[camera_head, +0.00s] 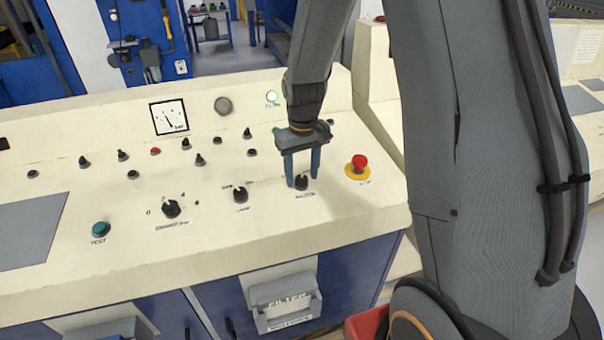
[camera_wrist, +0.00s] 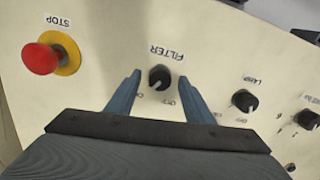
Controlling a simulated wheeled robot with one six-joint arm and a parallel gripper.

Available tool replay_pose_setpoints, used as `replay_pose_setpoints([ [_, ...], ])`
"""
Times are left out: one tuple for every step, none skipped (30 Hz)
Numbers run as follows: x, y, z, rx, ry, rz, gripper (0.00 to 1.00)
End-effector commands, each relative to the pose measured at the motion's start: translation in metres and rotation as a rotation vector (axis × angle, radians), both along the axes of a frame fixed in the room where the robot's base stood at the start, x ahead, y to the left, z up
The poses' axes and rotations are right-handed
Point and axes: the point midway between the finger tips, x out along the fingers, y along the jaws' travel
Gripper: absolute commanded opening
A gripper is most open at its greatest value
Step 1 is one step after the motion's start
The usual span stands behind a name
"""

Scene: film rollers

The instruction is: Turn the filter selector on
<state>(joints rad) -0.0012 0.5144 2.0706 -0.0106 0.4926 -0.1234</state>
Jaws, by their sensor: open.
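The filter selector (camera_wrist: 159,78) is a small black rotary knob on the cream panel, with the label FILTER beside it in the wrist view. It also shows in the head view (camera_head: 302,182). My gripper (camera_head: 303,182) points down at the panel with its two blue-grey fingers apart. In the wrist view the fingers (camera_wrist: 160,85) stand on either side of the knob, with a gap on each side. Small OFF lettering shows by the knob. The knob's exact pointer direction is hard to make out.
A red STOP button (camera_head: 360,162) on a yellow ring is just right of my gripper. Several small knobs sit behind, near a gauge (camera_head: 169,117).

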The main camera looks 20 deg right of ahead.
Motion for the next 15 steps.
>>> replay_pose_setpoints([
  [0.001,0.0,0.004,0.0,-0.003,0.0,0.48],
  [0.001,0.0,0.007,0.0,-0.003,0.0,0.48],
  [0.0,0.0,0.011,0.0,-0.003,0.0,0.48],
  [0.001,0.0,0.015,0.0,-0.004,0.0,0.48],
  [0.0,0.0,0.019,0.0,-0.005,0.0,0.48],
  [0.0,0.0,0.026,0.0,-0.005,0.0,0.48],
  [0.0,0.0,0.03,0.0,-0.005,0.0,0.48],
  [0.0,0.0,0.035,0.0,-0.005,0.0,0.48],
  [-0.001,0.0,0.041,0.0,-0.005,0.0,0.48],
  [-0.001,0.0,0.045,0.0,-0.005,0.0,0.48],
  [-0.002,0.0,0.049,0.0,-0.004,0.0,0.48],
  [-0.002,0.0,0.055,0.0,-0.005,0.0,0.48],
  [-0.002,0.0,0.058,0.0,-0.004,0.0,0.48],
  [-0.003,0.0,0.062,0.001,-0.004,-0.001,0.48],
  [-0.003,0.0,0.066,0.001,-0.004,-0.001,0.48],
])
